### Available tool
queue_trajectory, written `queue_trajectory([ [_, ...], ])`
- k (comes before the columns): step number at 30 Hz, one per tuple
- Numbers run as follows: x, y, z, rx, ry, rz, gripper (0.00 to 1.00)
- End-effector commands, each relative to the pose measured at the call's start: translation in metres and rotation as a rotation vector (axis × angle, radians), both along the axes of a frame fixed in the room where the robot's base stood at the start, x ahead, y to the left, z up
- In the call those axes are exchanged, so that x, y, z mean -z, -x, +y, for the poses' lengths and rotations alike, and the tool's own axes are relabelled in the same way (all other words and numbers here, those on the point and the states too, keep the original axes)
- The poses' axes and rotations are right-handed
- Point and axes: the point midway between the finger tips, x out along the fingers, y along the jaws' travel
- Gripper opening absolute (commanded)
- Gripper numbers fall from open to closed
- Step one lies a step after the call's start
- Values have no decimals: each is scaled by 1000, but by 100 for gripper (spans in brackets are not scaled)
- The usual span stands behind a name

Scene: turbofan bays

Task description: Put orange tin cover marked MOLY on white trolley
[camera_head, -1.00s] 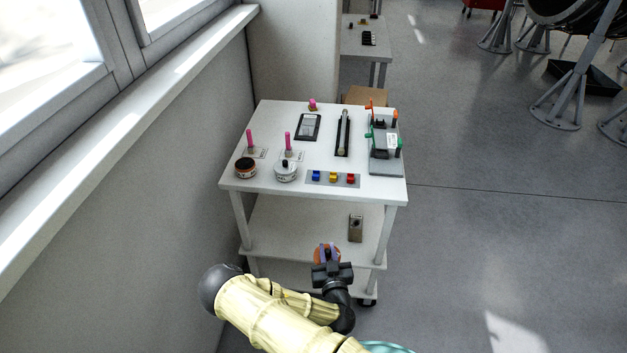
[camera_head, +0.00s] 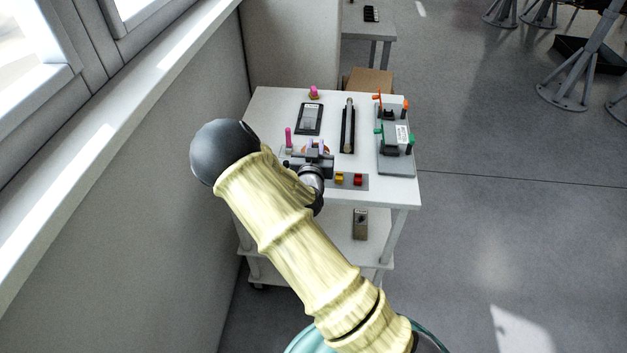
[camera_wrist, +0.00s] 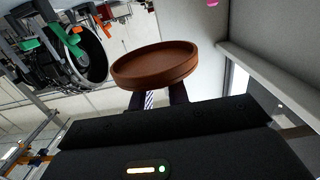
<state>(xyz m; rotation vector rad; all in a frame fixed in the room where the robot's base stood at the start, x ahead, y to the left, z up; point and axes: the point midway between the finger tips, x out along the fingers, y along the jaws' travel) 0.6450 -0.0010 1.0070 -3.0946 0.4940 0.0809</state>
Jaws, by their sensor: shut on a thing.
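The orange tin cover shows as a round, shallow brown-orange disc in the wrist view (camera_wrist: 155,66). My gripper (camera_head: 315,148) is shut on it, with both fingertips (camera_wrist: 160,97) at its near edge. In the head view only slivers of the cover show between the fingers. No MOLY mark is readable. The white trolley (camera_head: 272,108) stands ahead, and in the head view my gripper overlaps the front middle of its top. I cannot tell the height between cover and top. My arm hides the trolley's front left corner.
On the trolley top are a black-framed device (camera_head: 309,119), a dark rod holder (camera_head: 348,128), a grey fixture with orange and green clamps (camera_head: 396,150), a pink-handled item (camera_head: 314,92) and yellow and red pieces (camera_head: 348,180). A metal block (camera_head: 360,224) sits on the lower shelf. A wall runs along the left.

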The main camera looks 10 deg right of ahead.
Motion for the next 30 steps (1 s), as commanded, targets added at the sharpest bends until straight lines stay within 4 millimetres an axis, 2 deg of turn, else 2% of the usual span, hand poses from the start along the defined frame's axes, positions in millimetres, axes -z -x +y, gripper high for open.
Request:
queue_trajectory([
  [19,12,-2,-2,-28,-16,4,0],
  [30,3,0,2,-88,-2,-2,0],
])
